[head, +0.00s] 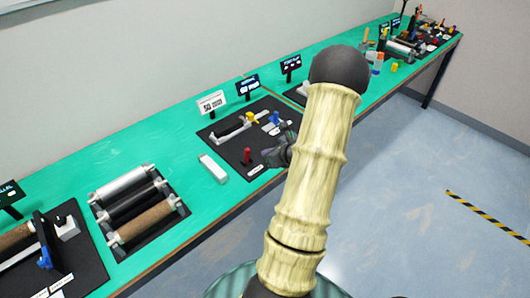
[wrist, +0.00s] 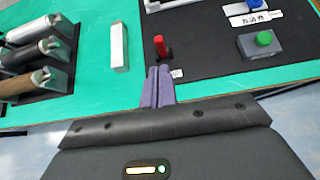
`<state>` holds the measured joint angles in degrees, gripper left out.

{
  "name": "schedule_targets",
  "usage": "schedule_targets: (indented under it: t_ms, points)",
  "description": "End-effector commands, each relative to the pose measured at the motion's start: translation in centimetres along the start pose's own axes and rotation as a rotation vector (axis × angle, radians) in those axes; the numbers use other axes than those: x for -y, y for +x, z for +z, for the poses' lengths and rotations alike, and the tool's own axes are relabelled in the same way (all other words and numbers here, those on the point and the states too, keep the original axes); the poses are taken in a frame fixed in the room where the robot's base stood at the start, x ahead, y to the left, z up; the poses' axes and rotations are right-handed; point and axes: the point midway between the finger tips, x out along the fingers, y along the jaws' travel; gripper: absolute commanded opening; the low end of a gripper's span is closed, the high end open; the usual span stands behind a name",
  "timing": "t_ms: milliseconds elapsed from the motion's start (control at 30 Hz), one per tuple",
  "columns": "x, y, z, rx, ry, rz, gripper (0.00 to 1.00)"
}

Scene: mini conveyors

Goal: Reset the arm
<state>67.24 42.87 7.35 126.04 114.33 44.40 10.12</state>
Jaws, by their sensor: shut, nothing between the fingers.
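My gripper shows in the wrist view (wrist: 159,72) with its two purple-grey fingers together and nothing between them. In the head view my gripper (head: 282,155) is partly hidden behind my own arm, near the front edge of the green table (head: 150,140). The fingertips appear close to a red upright piece (wrist: 161,46) on a black board (wrist: 215,45). I cannot tell whether they touch it. The red piece also shows in the head view (head: 247,157).
A white block (head: 213,168) lies on the table left of the board. A roller set (head: 137,207) stands further left. A green button box (wrist: 263,43) is on the board's right. More conveyor parts (head: 400,48) stand at the far end. The floor (head: 430,200) at right is clear.

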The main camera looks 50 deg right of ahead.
Motion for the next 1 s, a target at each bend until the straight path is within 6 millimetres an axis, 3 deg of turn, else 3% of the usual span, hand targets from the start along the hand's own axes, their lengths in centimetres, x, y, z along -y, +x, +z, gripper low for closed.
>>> schedule_targets:
  t_ms: [733,867,1000]
  points:
    - [-0.5,-0.4,0.3,-0.003,-0.019,0.014,0.00]
    - [-3.7,0.0,1.5,-0.027,-0.135,0.101,0.00]
    - [-10.2,0.0,3.0,-0.079,-0.399,0.281,0.00]
